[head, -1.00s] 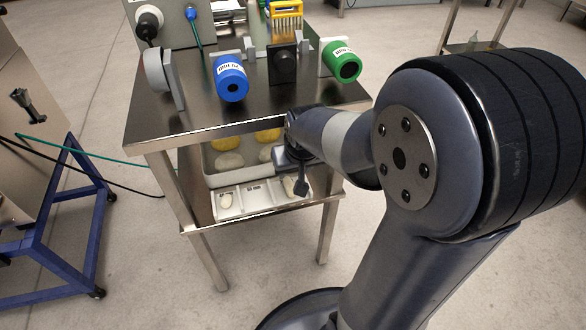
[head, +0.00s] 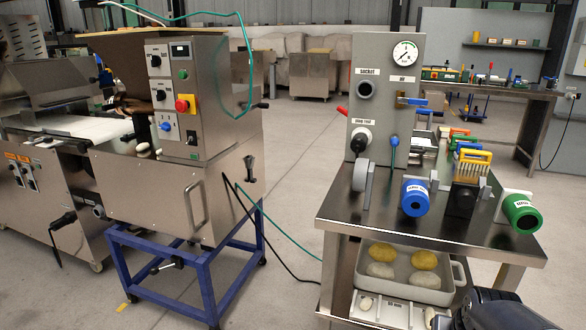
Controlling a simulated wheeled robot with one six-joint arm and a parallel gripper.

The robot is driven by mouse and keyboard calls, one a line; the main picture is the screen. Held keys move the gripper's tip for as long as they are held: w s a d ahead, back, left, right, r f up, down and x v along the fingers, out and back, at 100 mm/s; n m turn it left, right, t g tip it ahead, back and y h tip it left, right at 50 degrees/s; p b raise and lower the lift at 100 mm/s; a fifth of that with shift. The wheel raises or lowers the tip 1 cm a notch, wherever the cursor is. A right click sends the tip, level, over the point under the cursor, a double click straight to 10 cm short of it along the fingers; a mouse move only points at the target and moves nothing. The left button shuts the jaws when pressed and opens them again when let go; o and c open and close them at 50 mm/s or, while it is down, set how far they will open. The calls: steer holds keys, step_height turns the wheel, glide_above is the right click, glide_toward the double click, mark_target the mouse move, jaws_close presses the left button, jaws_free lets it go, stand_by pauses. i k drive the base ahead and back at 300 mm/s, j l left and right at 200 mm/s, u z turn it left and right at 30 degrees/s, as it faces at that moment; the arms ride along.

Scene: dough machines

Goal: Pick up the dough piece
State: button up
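Pale dough pieces show in the head view on the cart's lower shelf. A small one (head: 366,303) lies in the left part of a white divided tray (head: 395,311); another small pale piece (head: 430,314) is at its right end, close to my gripper. Behind the divided tray, a deeper tray (head: 452,277) holds two yellow lumps (head: 425,260) and two pale lumps (head: 381,271).
The steel cart top (head: 400,228) above the shelf carries a blue cylinder (head: 414,197), a green cylinder (head: 521,213) and a gauge panel (head: 387,95). A dough machine (head: 190,130) on a blue frame (head: 190,270) stands left. Floor between them is clear except for cables.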

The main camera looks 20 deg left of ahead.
mark_target(144, 145)
steer(key=i+u, duration=0.4)
steer(key=u, duration=1.55)
